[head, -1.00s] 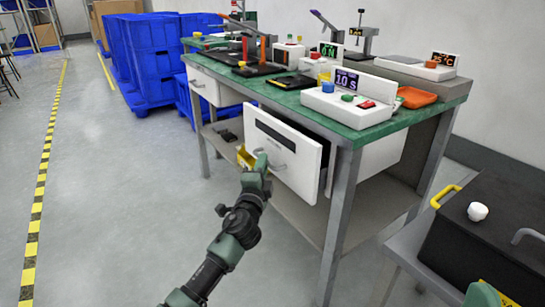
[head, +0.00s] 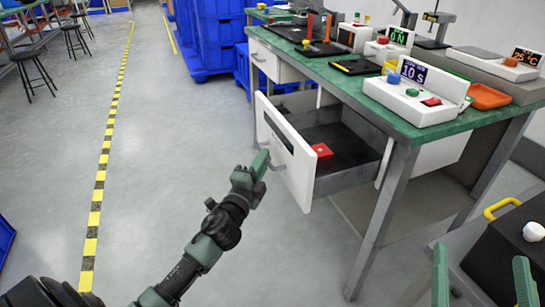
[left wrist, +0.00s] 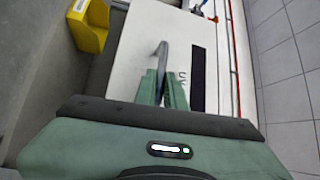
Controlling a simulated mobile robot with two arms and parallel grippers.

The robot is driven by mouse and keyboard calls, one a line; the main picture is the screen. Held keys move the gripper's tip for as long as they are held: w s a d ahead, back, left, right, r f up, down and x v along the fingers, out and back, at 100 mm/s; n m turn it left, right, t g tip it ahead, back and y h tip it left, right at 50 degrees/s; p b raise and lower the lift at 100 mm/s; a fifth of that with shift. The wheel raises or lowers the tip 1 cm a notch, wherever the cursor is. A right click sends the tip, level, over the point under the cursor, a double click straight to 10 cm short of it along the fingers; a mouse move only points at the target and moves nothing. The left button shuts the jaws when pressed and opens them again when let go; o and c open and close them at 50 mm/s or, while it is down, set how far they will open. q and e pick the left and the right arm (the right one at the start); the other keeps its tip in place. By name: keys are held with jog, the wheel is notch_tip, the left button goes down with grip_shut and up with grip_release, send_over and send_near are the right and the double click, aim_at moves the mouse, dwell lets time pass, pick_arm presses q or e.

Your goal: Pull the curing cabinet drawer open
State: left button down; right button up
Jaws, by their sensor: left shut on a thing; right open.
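The white curing cabinet drawer (head: 300,176) stands well out from under the green-topped bench, and its dark interior shows. My left gripper (head: 262,160) is shut on the grey drawer handle (left wrist: 161,62) at the drawer's front; in the left wrist view the green fingers (left wrist: 163,88) sit on either side of the bar. My right gripper (head: 483,275) shows only as two green fingertips at the bottom right, apart and empty.
The green bench top (head: 355,85) carries several devices, including a white timer box (head: 415,98) reading 10 S. A bench leg (head: 385,215) stands right of the drawer. A black case (head: 510,255) with a yellow handle is at lower right. The floor (head: 180,150) left of the drawer is clear.

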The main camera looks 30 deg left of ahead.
pick_arm(q)
jog(key=shift+s+f, duration=0.1)
pick_arm(e)
jog(key=shift+f, duration=0.1)
pick_arm(q)
jog(key=c, duration=1.5)
grip_release()
jog(key=s+d, duration=0.1)
jog(key=s, duration=0.6)
jog(key=shift+s+f, duration=0.3)
jog(key=shift+f, duration=0.15)
pick_arm(e)
jog(key=shift+w+d+f+g, duration=0.1)
jog(key=shift+w+f+g, duration=0.1)
jog(key=shift+f+g, duration=0.55)
jog(key=shift+w, duration=0.1)
